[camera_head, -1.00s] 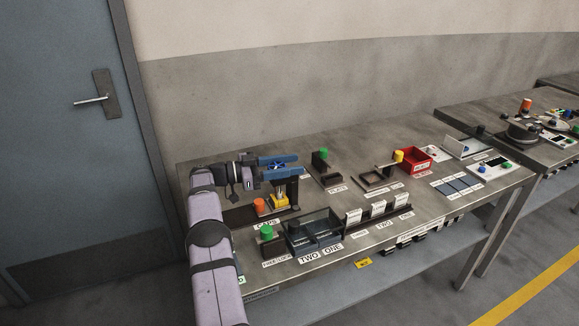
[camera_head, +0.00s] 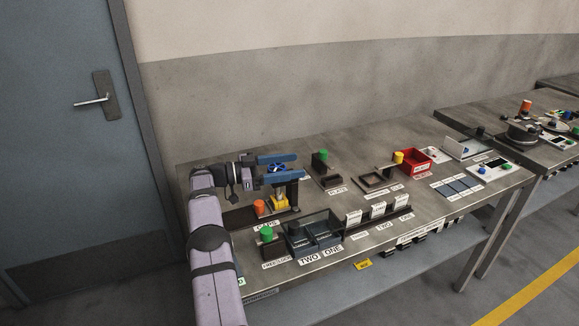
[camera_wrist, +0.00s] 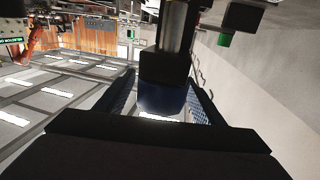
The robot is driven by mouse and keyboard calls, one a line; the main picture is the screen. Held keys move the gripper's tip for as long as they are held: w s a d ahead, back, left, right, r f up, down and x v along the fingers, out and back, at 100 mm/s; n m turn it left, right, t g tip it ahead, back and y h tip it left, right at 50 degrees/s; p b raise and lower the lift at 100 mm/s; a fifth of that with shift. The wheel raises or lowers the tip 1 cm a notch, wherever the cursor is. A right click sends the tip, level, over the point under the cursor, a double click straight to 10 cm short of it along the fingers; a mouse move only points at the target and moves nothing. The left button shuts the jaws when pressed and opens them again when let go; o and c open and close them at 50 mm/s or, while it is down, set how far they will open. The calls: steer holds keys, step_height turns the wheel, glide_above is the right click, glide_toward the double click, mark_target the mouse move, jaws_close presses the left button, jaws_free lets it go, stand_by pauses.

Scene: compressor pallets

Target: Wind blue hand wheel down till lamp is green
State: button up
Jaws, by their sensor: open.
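The blue hand wheel (camera_head: 277,169) shows between the two blue jaws of my gripper (camera_head: 296,166) in the head view, above a yellow and dark stand (camera_head: 280,202). The jaws are apart, one above and one below the wheel in the picture, and partly cover it. Whether they touch it cannot be told. In the wrist view, a dark post with a dark blue part (camera_wrist: 162,98) stands between the open jaws (camera_wrist: 163,88). I cannot make out the wheel's lamp or its colour.
An orange knob (camera_head: 259,206) and a green knob (camera_head: 266,232) stand near my arm. A clear-lidded box (camera_head: 313,232) sits at the front edge. Upright cards (camera_head: 377,210), a red bin (camera_head: 414,160) and another green knob (camera_head: 320,156) are further right.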

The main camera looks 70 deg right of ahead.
steer(key=shift+r, duration=0.1)
step_height(320, 180, up, 10)
steer(key=p, duration=0.2)
stand_by(0.3)
stand_by(0.4)
